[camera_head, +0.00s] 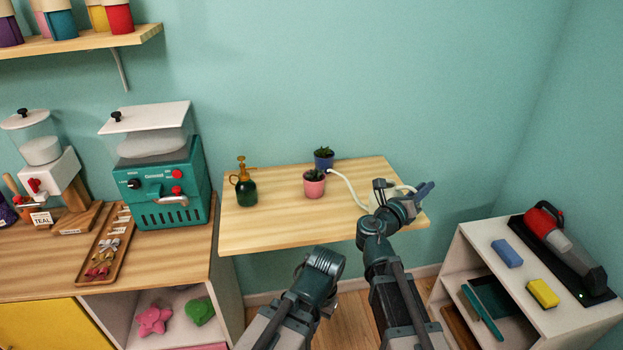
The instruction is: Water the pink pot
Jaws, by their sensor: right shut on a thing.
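The pink pot (314,189) with a small green plant stands upright near the middle of the wooden wall table (270,232). My right gripper (400,198) is over the table's right part, shut on a white watering can. The can's long thin spout (345,183) reaches left, its tip beside the blue pot and a little right of and above the pink pot in the picture. My gripper and wrist hide most of the can's body, so its tilt is unclear. No water shows. My left arm is low in front of the table; its gripper fingers do not show.
A blue pot (324,160) with a plant stands just behind the pink one. A dark green spray bottle (246,190) stands at the table's left. A teal machine (163,180) is on the left counter. A white shelf (480,240) holds sponges and a hand vacuum.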

